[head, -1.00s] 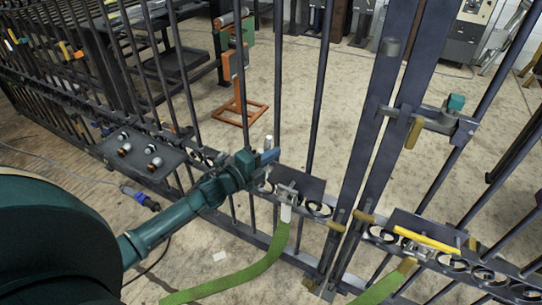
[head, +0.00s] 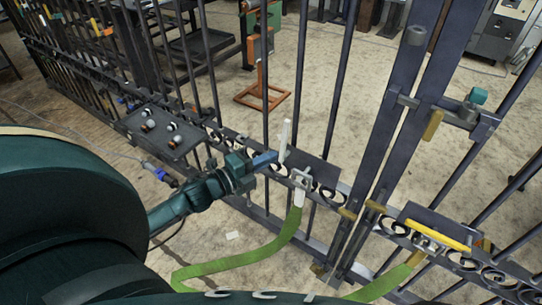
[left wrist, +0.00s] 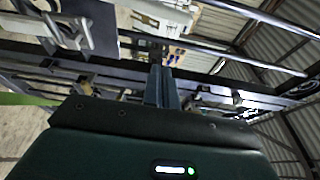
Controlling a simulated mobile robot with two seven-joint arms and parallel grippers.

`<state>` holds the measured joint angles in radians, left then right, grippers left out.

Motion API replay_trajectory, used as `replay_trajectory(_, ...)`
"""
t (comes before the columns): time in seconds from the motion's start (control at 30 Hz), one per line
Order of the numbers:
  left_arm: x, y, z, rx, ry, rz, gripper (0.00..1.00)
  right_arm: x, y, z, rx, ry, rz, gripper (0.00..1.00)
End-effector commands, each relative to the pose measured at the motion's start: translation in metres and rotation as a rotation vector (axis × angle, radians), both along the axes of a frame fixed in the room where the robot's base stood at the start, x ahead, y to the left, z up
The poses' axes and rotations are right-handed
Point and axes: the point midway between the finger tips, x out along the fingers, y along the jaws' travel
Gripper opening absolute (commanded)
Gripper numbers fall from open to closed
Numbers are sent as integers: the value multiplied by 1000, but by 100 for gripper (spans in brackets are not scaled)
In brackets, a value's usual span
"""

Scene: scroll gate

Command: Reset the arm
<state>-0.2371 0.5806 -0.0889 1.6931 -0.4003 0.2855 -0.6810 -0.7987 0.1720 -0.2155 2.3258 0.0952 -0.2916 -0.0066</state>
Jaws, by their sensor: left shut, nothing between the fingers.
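My left gripper (head: 268,159) comes in from the left in the head view. Its blue-grey fingers are together with nothing between them, just left of a white upright handle (head: 286,137) on the gate. Whether they touch it I cannot tell. The dark metal scroll gate (head: 400,130) stands with two tall posts close together at centre right. My right gripper is not in view.
A green strap (head: 245,262) hangs from a buckle (head: 301,181) on the gate. A yellow-handled latch (head: 438,236) sits on the right panel. A dark plate with knobs (head: 160,132) is at left. An orange stand (head: 262,95) is behind the bars. Open floor lies beyond.

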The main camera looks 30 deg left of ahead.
Motion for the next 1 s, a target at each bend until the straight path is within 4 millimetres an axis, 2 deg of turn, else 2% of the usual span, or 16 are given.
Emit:
replay_trajectory(0.37,0,0,0,0,0,0,0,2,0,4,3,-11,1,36)
replay_trajectory(0.47,-5,-7,-3,-42,22,5,0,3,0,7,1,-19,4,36)
replay_trajectory(0.57,-27,-31,-11,-218,109,30,0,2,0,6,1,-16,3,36)
replay_trajectory(0.7,-74,-78,-19,-621,317,108,0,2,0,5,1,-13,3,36)
replay_trajectory(0.8,-104,-103,-18,-889,460,170,0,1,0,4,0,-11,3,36)
replay_trajectory(1.0,-152,-140,-6,-1322,693,284,0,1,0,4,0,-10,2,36)
